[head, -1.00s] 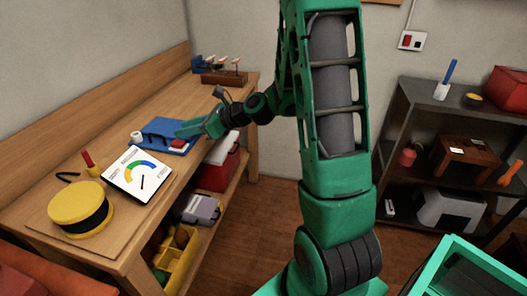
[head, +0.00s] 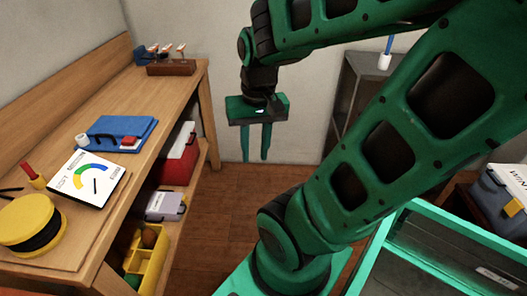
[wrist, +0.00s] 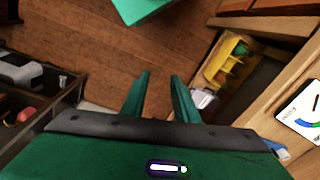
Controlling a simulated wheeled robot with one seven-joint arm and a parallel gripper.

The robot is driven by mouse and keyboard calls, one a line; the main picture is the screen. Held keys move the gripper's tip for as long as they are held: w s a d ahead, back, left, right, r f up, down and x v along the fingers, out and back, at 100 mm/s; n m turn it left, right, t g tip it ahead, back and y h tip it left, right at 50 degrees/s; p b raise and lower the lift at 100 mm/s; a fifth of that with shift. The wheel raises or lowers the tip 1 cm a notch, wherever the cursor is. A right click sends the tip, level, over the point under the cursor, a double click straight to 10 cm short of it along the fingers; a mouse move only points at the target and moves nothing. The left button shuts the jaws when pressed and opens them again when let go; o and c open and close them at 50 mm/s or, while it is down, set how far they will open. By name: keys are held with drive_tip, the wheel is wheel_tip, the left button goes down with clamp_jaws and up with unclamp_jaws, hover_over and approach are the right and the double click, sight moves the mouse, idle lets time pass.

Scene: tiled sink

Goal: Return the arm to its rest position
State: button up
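My gripper (head: 257,143) hangs from my green arm in the head view, pointing down above the wooden floor, to the right of the workbench. Its two green fingers are apart with nothing between them. In the wrist view the fingers (wrist: 160,97) also stand apart, with bare floor beyond them. My arm is folded up and crosses the right half of the head view, hiding most of the dark shelf behind it.
The wooden workbench (head: 120,184) at left holds a blue tray (head: 106,132), a white gauge card (head: 87,177) and a yellow spool (head: 34,222). Below are a red box (head: 177,155) and a yellow bin (head: 148,256). A dark shelf (head: 350,95) stands behind my arm. Open floor lies between.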

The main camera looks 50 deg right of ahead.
drive_tip(key=s, duration=0.2)
drive_tip(key=s+n, duration=0.1)
drive_tip(key=shift+s+d+r+g, duration=0.25)
drive_tip(key=shift+d+r+g, duration=0.05)
drive_tip(key=shift+r, duration=0.05)
